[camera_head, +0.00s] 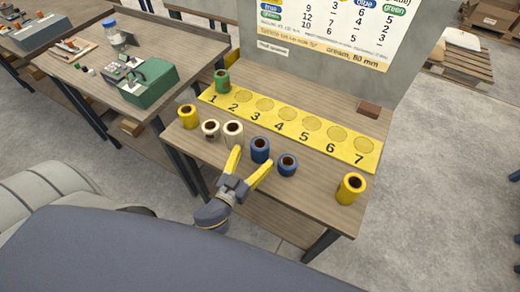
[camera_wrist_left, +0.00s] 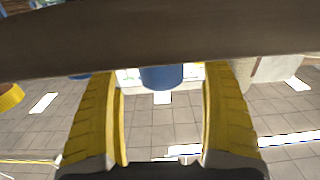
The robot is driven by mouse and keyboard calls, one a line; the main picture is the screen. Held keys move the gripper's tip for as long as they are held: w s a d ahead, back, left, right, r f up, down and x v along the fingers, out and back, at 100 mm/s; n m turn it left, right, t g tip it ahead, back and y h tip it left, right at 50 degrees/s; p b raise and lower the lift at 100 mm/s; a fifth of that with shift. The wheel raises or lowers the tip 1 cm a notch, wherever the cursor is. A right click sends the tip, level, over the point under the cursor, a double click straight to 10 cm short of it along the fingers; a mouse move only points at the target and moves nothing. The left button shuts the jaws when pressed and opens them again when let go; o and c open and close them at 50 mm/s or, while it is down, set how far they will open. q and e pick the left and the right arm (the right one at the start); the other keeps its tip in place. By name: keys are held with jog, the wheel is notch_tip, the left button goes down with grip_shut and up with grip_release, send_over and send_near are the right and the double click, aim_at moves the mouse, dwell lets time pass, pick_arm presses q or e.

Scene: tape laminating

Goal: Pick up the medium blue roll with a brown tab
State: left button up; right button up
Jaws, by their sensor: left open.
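Two blue rolls with brown cores stand on the wooden table, a taller blue roll (camera_head: 260,151) and a shorter blue roll (camera_head: 287,167) to its right. A brown tab cannot be made out on either. My left gripper (camera_head: 250,160) is open and empty, its yellow fingers pointing at the taller blue roll from the near table edge. In the left wrist view, the taller blue roll (camera_wrist_left: 162,77) shows beyond and between the open fingers (camera_wrist_left: 162,95). The shorter one (camera_wrist_left: 80,76) is mostly hidden behind a finger. My right gripper is not in view.
Two cream rolls (camera_head: 233,129) and a yellow roll (camera_head: 188,118) stand to the left. Another yellow roll (camera_head: 351,190) stands at the right. A green roll (camera_head: 222,83) stands near number 1 of the yellow numbered strip (camera_head: 372,160). A brown block (camera_head: 369,110) lies behind.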

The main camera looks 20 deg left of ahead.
aim_at(255, 154)
pick_arm(q)
jog(key=shift+w+d, duration=0.15)
jog(key=shift+w, duration=2.2)
jog(key=shift+r, duration=0.1)
jog(key=c, duration=1.3)
